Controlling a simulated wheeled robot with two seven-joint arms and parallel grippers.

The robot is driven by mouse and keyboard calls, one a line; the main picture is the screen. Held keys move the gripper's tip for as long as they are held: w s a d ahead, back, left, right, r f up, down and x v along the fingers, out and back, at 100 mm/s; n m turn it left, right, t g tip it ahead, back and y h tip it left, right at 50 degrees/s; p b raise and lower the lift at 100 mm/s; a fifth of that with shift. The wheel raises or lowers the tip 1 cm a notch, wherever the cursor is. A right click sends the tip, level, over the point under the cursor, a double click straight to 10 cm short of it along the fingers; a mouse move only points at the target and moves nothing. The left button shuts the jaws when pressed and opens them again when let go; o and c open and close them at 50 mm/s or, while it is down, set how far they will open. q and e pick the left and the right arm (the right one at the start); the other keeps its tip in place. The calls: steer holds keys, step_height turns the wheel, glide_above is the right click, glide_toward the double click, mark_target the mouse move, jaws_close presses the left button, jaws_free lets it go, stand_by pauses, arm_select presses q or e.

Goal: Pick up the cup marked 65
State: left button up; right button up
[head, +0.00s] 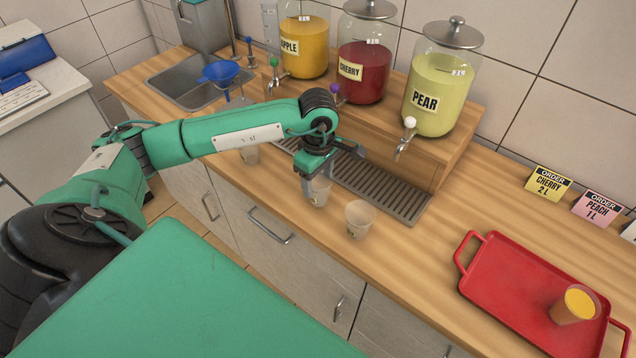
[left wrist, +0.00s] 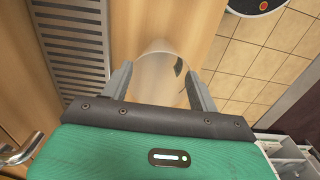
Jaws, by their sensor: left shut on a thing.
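My left gripper (head: 318,172) is shut on a clear empty cup (head: 318,192) at the counter's front, just before the drip grate. In the left wrist view the cup (left wrist: 160,78) sits between the two fingers (left wrist: 160,90), with a dark mark on its side; I cannot read the number. A second clear cup (head: 359,218) stands to the right of it on the counter. A third cup (head: 249,153) stands further left, partly hidden behind my left arm. The marks on these cups are too small to read. My right gripper is not in view.
Apple (head: 303,45), cherry (head: 363,75) and pear (head: 437,90) dispensers with taps stand on a wooden step behind the grate (head: 380,188). A red tray (head: 490,262) holds a cup of orange liquid (head: 575,304). A sink (head: 190,85) and blue funnel (head: 220,73) are at left.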

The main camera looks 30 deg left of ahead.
arm_select(q)
step_height(320, 180, up, 18)
steer(key=b, duration=0.3)
steer(key=shift+r, duration=0.2)
